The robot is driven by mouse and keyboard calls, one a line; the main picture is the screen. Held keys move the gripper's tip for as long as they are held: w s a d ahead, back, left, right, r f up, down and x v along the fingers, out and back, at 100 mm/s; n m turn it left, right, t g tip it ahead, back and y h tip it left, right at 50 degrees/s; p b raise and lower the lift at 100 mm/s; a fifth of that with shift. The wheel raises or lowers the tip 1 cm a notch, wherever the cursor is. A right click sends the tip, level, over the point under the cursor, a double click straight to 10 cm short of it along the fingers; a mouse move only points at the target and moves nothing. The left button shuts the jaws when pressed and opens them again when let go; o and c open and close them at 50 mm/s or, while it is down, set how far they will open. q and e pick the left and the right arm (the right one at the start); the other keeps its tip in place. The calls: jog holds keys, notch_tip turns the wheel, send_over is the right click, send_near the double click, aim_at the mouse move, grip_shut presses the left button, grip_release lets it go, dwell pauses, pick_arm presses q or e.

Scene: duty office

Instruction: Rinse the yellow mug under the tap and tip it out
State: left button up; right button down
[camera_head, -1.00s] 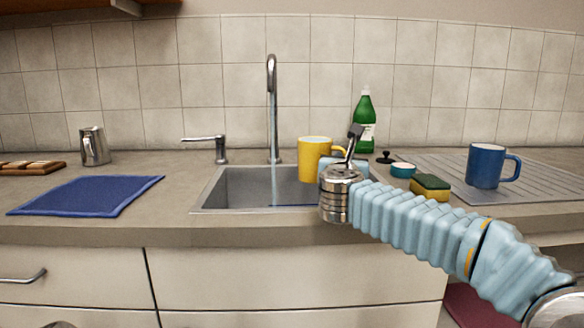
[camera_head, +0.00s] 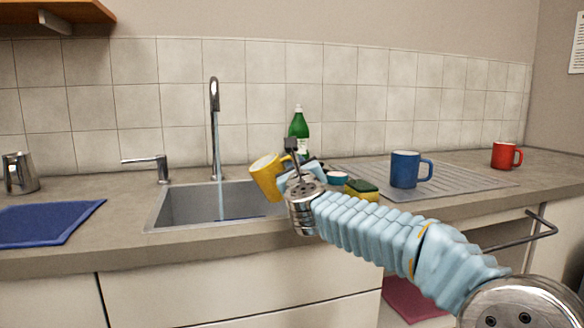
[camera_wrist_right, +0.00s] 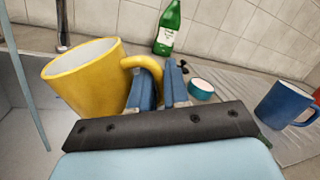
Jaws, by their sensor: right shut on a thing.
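The yellow mug (camera_head: 266,176) is held tilted to the left over the right side of the sink (camera_head: 160,212). My right gripper (camera_head: 296,178) is shut on its handle; the jaws and handle also show in the right wrist view (camera_wrist_right: 158,84). The mug's mouth faces up and left, and its inside is mostly hidden. The tap (camera_head: 214,130) stands behind the sink with a thin stream of water (camera_head: 218,165) running into the basin. The stream is left of the mug and apart from it. My left gripper is not in view.
A green bottle (camera_head: 299,128), a teal pot (camera_head: 337,178) and a sponge (camera_head: 362,189) are right of the sink. A blue mug (camera_head: 404,170) is on the drainer (camera_head: 470,182); a red mug (camera_head: 506,155) stands farther right. A blue cloth (camera_head: 45,222) and metal jug (camera_head: 20,173) are left.

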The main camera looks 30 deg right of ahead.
jog(key=r+n+p, duration=0.2)
jog(key=n, duration=0.1)
jog(key=r+n+t+y+p, duration=0.1)
jog(key=r+n+p, duration=0.1)
jog(key=n, duration=0.1)
jog(key=shift+a+r+t, duration=0.2)
jog(key=shift+t, duration=0.1)
jog(key=shift+a+r+n+y, duration=0.1)
jog(key=shift+a+n+y, duration=0.2)
jog(key=shift+n, duration=0.6)
jog(key=n, duration=0.1)
jog(key=a+r+n+y, duration=0.1)
jog(key=n, duration=0.1)
jog(key=r+n+t+p, duration=0.1)
jog(key=n, duration=0.1)
jog(key=shift+w+a+r+y, duration=0.15)
jog(key=shift+w+a+y, duration=0.15)
jog(key=shift+a+r+n, duration=0.25)
jog(key=shift+a+n, duration=0.05)
jog(key=shift+n, duration=0.6)
jog(key=shift+w+a+r+n+y+p, duration=0.15)
jog(key=shift+a+n+y+p, duration=0.15)
jog(key=shift+n+y, duration=0.3)
jog(key=shift+w+a+r+n+y, duration=0.15)
jog(key=shift+a+n+y, duration=0.2)
jog(key=shift+n, duration=0.55)
jog(key=shift+w+a+r+n+y, duration=0.15)
jog(key=shift+a+n, duration=0.3)
jog(key=shift+n, duration=0.45)
jog(key=shift+s, duration=0.15)
